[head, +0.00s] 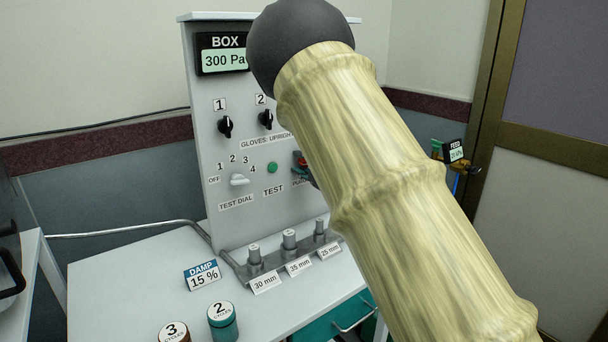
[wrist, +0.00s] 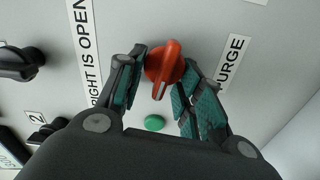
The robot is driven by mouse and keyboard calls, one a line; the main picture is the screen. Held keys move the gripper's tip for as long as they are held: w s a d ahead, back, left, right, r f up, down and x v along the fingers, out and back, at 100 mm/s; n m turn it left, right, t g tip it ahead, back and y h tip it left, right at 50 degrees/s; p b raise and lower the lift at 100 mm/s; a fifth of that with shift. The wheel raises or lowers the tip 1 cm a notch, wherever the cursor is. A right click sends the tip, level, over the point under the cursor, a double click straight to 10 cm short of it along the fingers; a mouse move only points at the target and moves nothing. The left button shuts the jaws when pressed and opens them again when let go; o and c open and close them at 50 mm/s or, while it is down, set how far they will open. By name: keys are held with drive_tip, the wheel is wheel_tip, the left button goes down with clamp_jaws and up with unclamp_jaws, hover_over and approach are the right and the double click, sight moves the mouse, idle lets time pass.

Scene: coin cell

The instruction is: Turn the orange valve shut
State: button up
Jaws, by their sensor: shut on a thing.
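The orange valve (wrist: 165,62) is a round knob with a raised grip and a pale line, beside the PURGE label (wrist: 233,58) in the wrist view. Its line points down and slightly left in that picture. My gripper (wrist: 164,72) is shut on it, with one finger on its left side and one on its right. In the head view my arm hides most of the gripper, and only a small orange-red part of the valve (head: 300,159) shows at the arm's left edge.
The grey panel carries two black knobs (head: 225,126), a white test dial (head: 239,180) and a green TEST button (head: 272,168). Below it, metal posts (head: 289,240) and two numbered jars (head: 222,318) stand on the bench.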

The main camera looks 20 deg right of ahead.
drive_tip(key=shift+f+n+b, duration=0.15)
drive_tip(key=shift+n+b, duration=0.65)
drive_tip(key=shift+b, duration=0.1)
drive_tip(key=o, duration=0.9)
drive_tip(key=v, duration=1.2)
